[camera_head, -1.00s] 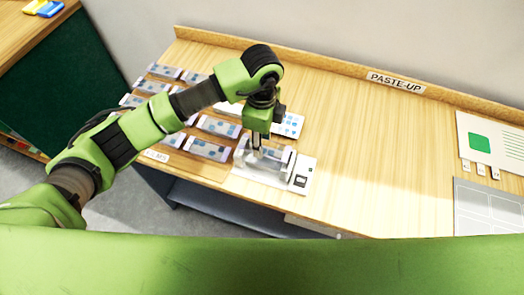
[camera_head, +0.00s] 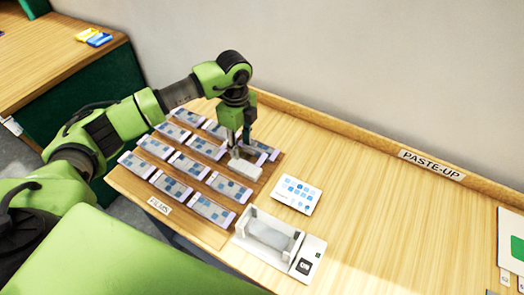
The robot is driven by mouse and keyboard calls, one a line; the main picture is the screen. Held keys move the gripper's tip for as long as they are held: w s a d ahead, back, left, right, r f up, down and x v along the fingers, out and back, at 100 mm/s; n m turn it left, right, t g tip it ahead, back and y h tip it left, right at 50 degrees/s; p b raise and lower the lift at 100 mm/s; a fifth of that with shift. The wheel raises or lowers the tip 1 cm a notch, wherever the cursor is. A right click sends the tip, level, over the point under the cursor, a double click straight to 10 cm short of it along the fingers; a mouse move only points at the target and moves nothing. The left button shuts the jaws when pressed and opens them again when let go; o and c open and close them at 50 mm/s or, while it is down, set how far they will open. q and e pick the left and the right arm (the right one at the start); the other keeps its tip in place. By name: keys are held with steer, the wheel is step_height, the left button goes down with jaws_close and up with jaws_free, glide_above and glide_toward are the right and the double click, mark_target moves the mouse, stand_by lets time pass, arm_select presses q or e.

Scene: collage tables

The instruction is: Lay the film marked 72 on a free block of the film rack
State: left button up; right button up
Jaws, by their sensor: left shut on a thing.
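My left gripper (camera_head: 236,150) points down over the right side of the film rack (camera_head: 190,213), a brown board at the left of the table. It is shut on a pale thing (camera_head: 245,169) with a blocky white front. No number can be read on it, so I cannot tell whether it is the film marked 72. I cannot tell whether it touches the rack. Films with bluish squares (camera_head: 211,210) lie in rows on the rack's blocks. The gripper and arm hide part of the far rows. My right gripper is not in view.
A white card with blue marks (camera_head: 298,194) lies right of the rack. A FILMS label (camera_head: 159,205) is at the rack's near left. The table's middle is clear.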

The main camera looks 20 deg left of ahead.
mark_target(242, 165)
arm_select(q)
steer(key=shift+f, duration=0.4)
steer(key=shift+s+f+b, duration=0.1)
steer(key=shift+f+b, duration=0.2)
steer(key=shift+b, duration=0.2)
steer(key=shift+f+b, duration=1.95)
steer(key=shift+f, duration=0.9)
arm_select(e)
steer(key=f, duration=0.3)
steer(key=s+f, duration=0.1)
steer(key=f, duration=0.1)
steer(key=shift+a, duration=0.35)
arm_select(q)
steer(key=o, duration=1)
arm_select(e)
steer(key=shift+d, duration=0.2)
